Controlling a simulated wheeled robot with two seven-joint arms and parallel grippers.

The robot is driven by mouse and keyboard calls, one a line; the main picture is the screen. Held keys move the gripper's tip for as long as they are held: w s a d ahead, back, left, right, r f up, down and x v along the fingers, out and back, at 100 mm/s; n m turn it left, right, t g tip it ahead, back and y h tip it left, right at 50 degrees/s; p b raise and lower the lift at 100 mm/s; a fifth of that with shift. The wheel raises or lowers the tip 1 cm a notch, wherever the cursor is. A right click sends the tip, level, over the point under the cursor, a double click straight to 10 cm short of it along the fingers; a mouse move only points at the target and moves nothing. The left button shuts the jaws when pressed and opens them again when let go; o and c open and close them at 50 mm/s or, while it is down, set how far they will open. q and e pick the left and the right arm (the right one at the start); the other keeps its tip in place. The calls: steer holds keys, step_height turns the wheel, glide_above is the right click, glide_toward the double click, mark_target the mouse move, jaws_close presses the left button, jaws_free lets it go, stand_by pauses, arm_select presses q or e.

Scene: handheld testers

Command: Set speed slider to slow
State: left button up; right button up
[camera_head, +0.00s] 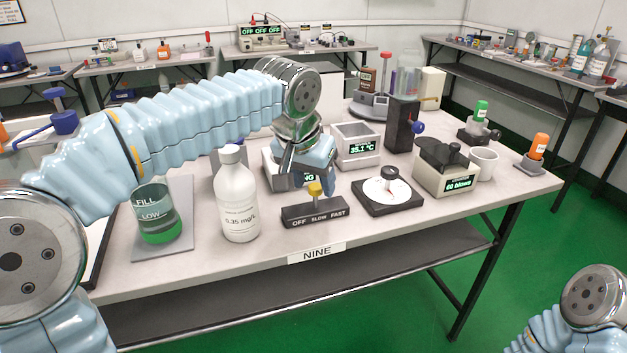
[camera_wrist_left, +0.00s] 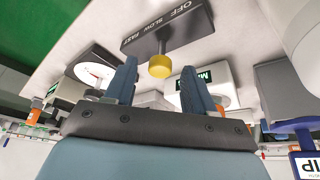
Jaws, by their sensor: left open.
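The speed slider is a black block (camera_head: 315,214) marked OFF, SLOW and FAST, at the front edge of the table. Its yellow knob (camera_head: 315,189) stands upright near the middle of the block, about level with the SLOW label. The block (camera_wrist_left: 190,28) and knob (camera_wrist_left: 160,67) also show in the left wrist view. My left gripper (camera_head: 312,180) is just behind and above the knob. It is open and empty; in the left wrist view its fingers (camera_wrist_left: 159,68) stand apart, with the knob appearing between their tips, not visibly touched. My right gripper is out of view.
A white bottle (camera_head: 237,195) and a beaker of green liquid (camera_head: 158,218) stand left of the slider. A round dial (camera_head: 388,192) on a black base is close on its right, then a box with a display (camera_head: 446,170). The table front before the slider is clear.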

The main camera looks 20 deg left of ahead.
arm_select(q)
steer(key=d+p+v, duration=0.1)
steer(key=v, duration=1.2)
steer(key=shift+a+p, duration=0.4)
steer(key=shift+a, duration=0.1)
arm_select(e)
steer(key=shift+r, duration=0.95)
arm_select(q)
steer(key=shift+r, duration=0.1)
